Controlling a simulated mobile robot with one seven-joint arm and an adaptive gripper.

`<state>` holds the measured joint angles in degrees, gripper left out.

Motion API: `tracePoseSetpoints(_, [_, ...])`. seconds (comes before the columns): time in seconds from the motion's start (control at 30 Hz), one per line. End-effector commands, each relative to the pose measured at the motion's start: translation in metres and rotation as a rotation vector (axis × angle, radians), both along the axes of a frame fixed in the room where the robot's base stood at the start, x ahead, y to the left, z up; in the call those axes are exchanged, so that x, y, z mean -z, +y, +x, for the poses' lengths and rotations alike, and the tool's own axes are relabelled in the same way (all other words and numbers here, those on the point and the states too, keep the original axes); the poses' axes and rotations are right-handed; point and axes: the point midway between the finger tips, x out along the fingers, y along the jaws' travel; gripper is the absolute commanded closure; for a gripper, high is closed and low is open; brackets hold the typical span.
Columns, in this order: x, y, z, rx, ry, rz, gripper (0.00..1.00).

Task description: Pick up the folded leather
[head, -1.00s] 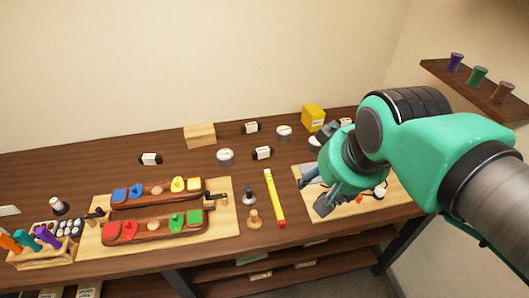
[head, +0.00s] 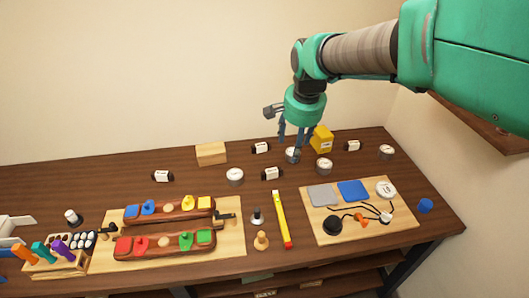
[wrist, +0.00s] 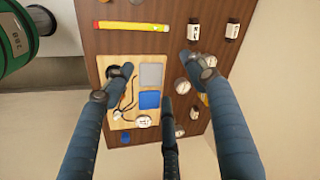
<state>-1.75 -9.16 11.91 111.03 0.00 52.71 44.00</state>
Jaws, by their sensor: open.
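Two flat squares lie side by side on the right-hand wooden board (head: 370,232): a grey one (head: 322,195) and a blue one (head: 353,191). I cannot tell for sure which is the folded leather. Both also show in the wrist view, grey (wrist: 151,76) above blue (wrist: 149,99), between my spread fingers. My gripper (head: 291,146) is open and empty, pointing down, raised over the back of the table behind the board. Its fingers also show apart in the wrist view (wrist: 162,80).
The board also carries a black round item (head: 332,225), dark cords with an orange piece, and a white round tin (head: 386,190). A yellow bar (head: 281,219) lies left of it, a blue cup (head: 425,205) right. Tins, bottles and a yellow box (head: 321,139) stand behind.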

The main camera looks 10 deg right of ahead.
Motion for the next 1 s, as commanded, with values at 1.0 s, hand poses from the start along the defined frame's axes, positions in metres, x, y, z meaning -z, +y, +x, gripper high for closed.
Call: tracePoseSetpoints(1.0, [0.177, 0.026, 0.195, 0.637, 0.219, 0.073, 0.44])
